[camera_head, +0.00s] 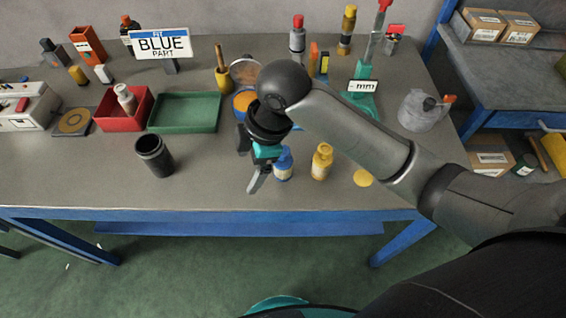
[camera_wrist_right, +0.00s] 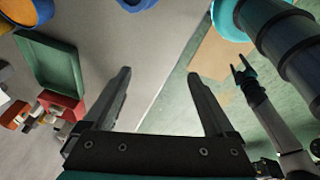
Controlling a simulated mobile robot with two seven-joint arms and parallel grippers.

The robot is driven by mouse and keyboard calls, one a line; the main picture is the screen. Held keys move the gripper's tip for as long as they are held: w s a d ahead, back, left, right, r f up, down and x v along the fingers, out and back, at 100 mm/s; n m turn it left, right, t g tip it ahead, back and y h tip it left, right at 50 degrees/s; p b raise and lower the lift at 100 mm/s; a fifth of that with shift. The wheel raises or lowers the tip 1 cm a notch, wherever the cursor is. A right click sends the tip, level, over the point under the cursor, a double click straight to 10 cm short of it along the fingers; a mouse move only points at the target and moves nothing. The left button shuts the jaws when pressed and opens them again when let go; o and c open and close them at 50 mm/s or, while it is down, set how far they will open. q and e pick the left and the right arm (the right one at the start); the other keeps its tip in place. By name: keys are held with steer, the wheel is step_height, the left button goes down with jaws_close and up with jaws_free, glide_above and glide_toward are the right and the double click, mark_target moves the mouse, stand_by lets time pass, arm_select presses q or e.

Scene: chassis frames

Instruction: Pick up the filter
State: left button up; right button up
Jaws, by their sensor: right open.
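A dark, open-topped cylinder (camera_head: 154,156) that may be the filter stands upright near the table's front edge, left of centre. I cannot be sure that it is the filter. My right gripper (camera_head: 256,181) is open and empty. It hangs over the front of the table, to the right of the dark cylinder and clearly apart from it, beside a blue-capped bottle (camera_head: 284,165). In the right wrist view my right gripper (camera_wrist_right: 163,75) has its fingers spread, with the table edge and floor beyond. The dark cylinder does not show there.
A green tray (camera_head: 185,126) and a red bin (camera_head: 112,121) lie behind the dark cylinder. A yellow bottle (camera_head: 321,162) stands right of the blue-capped one. Tools and a BLUE PART sign (camera_head: 160,44) crowd the back. The table's front left is clear.

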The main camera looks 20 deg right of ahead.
steer(key=w+d+r+n+g+h, duration=0.1)
steer(key=w+d+r+n+h, duration=0.3)
steer(key=d+r, duration=0.4)
steer(key=n+b, duration=0.2)
glide_toward(283, 162)
steer(key=shift+y, duration=0.4)
steer(key=f, duration=0.2)
steer(key=w+f, duration=0.1)
steer(key=d+f, duration=0.1)
steer(key=f, duration=0.1)
steer(key=shift+w+f, duration=0.4)
steer(key=shift+m, duration=0.3)
steer(key=f, duration=0.2)
steer(key=s+f, duration=0.1)
steer(key=f, duration=0.1)
steer(key=shift+f+b, duration=0.2)
steer(key=shift+b, duration=0.2)
steer(key=shift+w+f, duration=0.1)
steer(key=shift+f, duration=0.35)
steer(key=shift+c, duration=0.3)
steer(key=shift+r, duration=0.1)
jaws_close()
